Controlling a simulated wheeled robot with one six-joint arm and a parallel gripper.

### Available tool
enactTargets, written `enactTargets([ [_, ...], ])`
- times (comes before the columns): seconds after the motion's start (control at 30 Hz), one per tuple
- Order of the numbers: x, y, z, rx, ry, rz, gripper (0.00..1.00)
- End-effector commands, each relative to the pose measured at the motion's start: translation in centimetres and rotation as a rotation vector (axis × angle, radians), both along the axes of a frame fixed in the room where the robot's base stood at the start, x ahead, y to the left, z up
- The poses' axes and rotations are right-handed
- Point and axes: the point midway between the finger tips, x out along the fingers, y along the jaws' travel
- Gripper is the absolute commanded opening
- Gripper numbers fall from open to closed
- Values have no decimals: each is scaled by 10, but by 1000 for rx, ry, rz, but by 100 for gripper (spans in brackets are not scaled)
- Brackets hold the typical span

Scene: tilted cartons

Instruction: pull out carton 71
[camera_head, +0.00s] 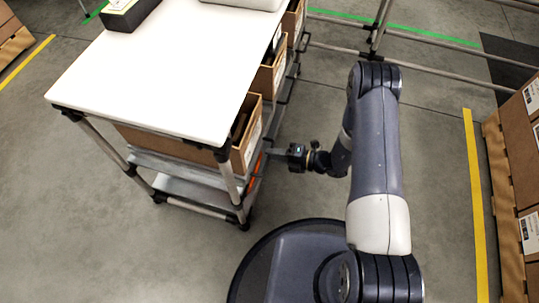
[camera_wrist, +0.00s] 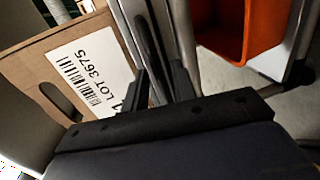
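A brown cardboard carton (camera_wrist: 60,75) with a white label fills the left of the wrist view. Its label (camera_wrist: 90,68) reads "LOT 3675"; a larger number is mostly hidden by a finger, with what may be a "1" showing. The carton has a dark oval hand hole. In the head view the nearest carton (camera_head: 247,150) sits tilted under the white tabletop, its labelled face toward my arm. My gripper (camera_head: 277,152) is just right of it, at its lower part. In the wrist view my gripper's two dark fingers (camera_wrist: 160,80) are apart, with a grey metal rail behind them.
An orange bin (camera_wrist: 222,28) lies beyond the rail. More cartons (camera_head: 268,77) stand in a row behind the nearest one. The white tabletop (camera_head: 165,70) overhangs them, and a rack post (camera_head: 229,182) stands close by. Floor to the right is clear up to stacked cartons (camera_head: 518,150).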

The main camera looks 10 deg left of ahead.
Motion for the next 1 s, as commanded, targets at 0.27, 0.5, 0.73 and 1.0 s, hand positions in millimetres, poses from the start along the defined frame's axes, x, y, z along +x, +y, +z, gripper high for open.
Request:
enactTargets([
  [0.27,2,17,-3,0,-1,0,26],
  [0.5,2,17,-3,0,0,0,26],
  [0.73,1,17,-3,0,0,0,7],
  [1.0,1,17,-3,0,0,0,0],
])
